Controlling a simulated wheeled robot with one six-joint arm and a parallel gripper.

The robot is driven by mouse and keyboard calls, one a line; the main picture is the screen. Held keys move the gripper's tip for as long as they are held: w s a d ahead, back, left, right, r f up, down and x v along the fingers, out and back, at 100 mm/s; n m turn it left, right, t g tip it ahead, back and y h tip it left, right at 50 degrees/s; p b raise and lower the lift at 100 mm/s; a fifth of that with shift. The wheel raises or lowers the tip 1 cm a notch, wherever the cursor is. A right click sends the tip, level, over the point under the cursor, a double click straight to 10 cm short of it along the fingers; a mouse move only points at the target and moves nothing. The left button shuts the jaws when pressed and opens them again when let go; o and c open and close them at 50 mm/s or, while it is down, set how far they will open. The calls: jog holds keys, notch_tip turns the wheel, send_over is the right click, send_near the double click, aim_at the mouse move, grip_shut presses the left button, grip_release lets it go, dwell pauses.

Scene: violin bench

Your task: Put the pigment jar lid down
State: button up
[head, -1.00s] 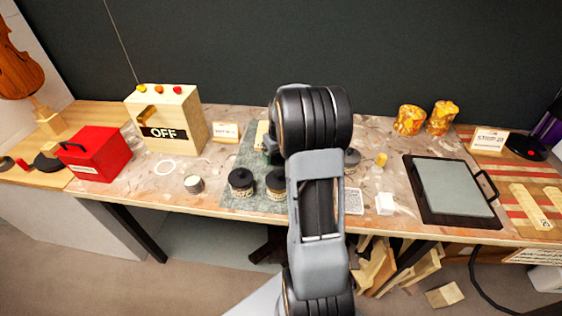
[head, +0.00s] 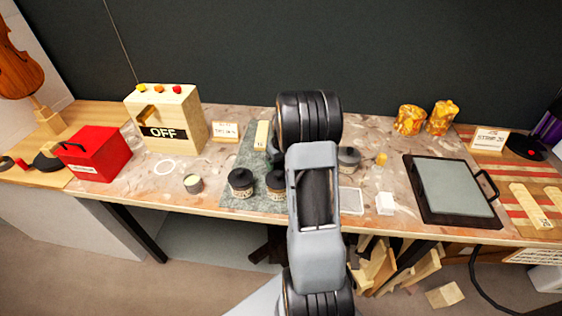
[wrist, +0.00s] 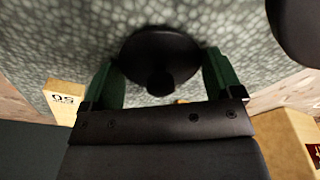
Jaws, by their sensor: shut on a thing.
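The pigment jar lid (wrist: 148,50) is a dark round disc with a knob, between the green fingers of my gripper (wrist: 160,65) in the wrist view. My gripper is shut on it. The grey-green mat (wrist: 60,45) lies behind the lid; I cannot tell whether the lid touches it. In the head view my arm hides the lid and most of my gripper. Two dark-topped jars stand on the mat's front part: a left jar (head: 241,183) and a right jar (head: 275,181), partly covered by my arm.
Another dark round thing (wrist: 300,25) is close by at the wrist view's upper right. A pale block (head: 262,135) stands at the mat's back. A grey-topped jar (head: 348,158) is right of my arm. A small tin (head: 193,184) stands left of the mat.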

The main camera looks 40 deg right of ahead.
jog(key=shift+f, duration=0.25)
jog(key=o, duration=0.7)
jog(key=shift+r, duration=0.1)
notch_tip(320, 180, up, 11)
jog(key=s, duration=0.1)
jog(key=s+a+r, duration=0.3)
jog(key=a, duration=0.4)
jog(key=s+a+r, duration=0.3)
jog(key=a, duration=0.4)
jog(key=s+a+f+n+t, duration=0.1)
jog(key=s+a, duration=0.8)
jog(key=s, duration=0.1)
jog(key=shift+s+a+t+p, duration=0.2)
jog(key=shift+s+t+p, duration=0.15)
jog(key=shift+p, duration=0.1)
